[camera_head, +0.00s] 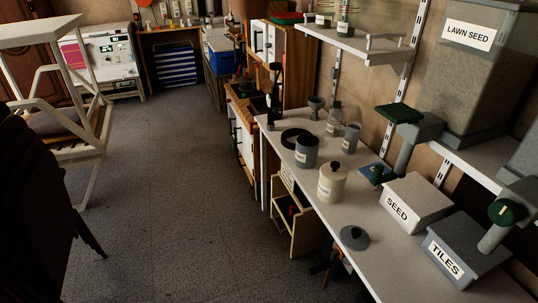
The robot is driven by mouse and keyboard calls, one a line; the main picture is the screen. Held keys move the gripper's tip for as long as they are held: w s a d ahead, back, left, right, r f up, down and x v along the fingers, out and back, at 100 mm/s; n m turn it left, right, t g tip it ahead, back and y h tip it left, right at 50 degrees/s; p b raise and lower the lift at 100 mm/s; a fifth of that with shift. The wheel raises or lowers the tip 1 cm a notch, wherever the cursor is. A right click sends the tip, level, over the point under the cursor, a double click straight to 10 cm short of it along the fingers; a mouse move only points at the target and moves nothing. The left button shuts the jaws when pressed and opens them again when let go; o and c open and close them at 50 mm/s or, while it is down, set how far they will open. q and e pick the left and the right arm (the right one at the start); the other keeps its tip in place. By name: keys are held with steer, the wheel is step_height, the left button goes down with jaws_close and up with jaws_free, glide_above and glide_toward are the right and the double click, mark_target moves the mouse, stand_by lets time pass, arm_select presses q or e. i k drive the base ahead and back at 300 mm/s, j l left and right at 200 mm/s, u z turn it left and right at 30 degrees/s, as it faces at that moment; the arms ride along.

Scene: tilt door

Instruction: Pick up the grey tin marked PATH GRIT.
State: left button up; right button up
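A grey tin (306,153) with a small white label stands upright on the white bench, left of centre on its top. The label is too small to read, so I cannot confirm that it says PATH GRIT. A second, smaller grey container (351,137) stands behind it to the right. A cream lidded tin (332,184) with a label stands in front of the grey tin, to its right. A loose grey lid (354,237) with a dark knob lies on the bench nearer to me. Neither of my grippers is in view.
A white SEED box (412,202) and a grey TILES box (462,251) occupy the right of the bench (382,262). A black ring (289,138) lies beside the grey tin. A large LAWN SEED bin (470,85) stands above. The floor (170,190) left of the bench is clear.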

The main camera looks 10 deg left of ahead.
mark_target(307, 146)
steer(key=i+j+z, duration=0.1)
steer(key=i+j, duration=0.15)
steer(key=i+j+z, duration=0.15)
steer(key=j, duration=0.25)
steer(key=i+j+z, duration=0.1)
steer(key=i+j, duration=0.15)
steer(key=j, duration=0.1)
